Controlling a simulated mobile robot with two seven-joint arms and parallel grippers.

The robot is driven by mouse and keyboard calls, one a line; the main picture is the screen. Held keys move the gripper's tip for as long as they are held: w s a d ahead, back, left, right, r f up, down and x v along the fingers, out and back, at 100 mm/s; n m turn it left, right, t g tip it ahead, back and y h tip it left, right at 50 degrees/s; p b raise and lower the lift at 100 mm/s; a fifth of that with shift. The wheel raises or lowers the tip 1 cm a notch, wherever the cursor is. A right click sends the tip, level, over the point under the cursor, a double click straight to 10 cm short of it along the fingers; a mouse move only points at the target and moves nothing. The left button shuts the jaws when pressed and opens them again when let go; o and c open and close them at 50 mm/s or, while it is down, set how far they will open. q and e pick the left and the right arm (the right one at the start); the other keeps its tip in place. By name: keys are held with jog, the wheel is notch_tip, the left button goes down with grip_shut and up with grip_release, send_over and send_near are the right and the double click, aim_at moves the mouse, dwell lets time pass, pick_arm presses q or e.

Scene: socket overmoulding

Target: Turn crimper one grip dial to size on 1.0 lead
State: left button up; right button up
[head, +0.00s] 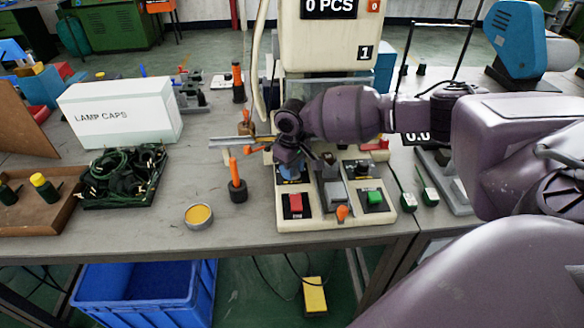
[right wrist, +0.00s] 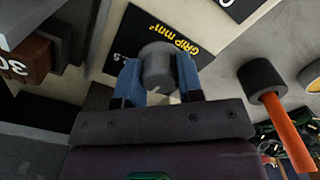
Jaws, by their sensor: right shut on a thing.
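Crimper one (head: 335,55) is the cream machine marked 1, with a display reading 0 PCS. Its grip dial (right wrist: 157,64) is a grey knob on a black plate (right wrist: 135,32) lettered GRIP mm² in yellow. My right gripper (head: 289,160) is at the left part of the machine's front panel, and its blue fingers are shut around the dial's sides. In the head view the gripper hides the dial. The dial's pointer and set size cannot be read; only ".5" shows by the plate's edge. My left gripper is not in view.
Below the gripper are a red button (head: 295,202), a green button (head: 374,198) and a small orange lever (head: 342,212). An orange-handled tool (head: 236,178) stands left of the machine. A lamp caps box (head: 122,112) and a tray of dark leads (head: 122,178) lie farther left.

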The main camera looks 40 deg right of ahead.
jog(key=shift+r, duration=0.1)
jog(key=n+p, duration=0.1)
jog(key=n, duration=0.1)
jog(key=shift+n, duration=0.4)
jog(key=n+p, duration=0.1)
jog(key=n, duration=0.2)
jog(key=shift+n, duration=0.3)
jog(key=n, duration=0.3)
jog(key=shift+n, duration=1.2)
jog(key=o, duration=0.9)
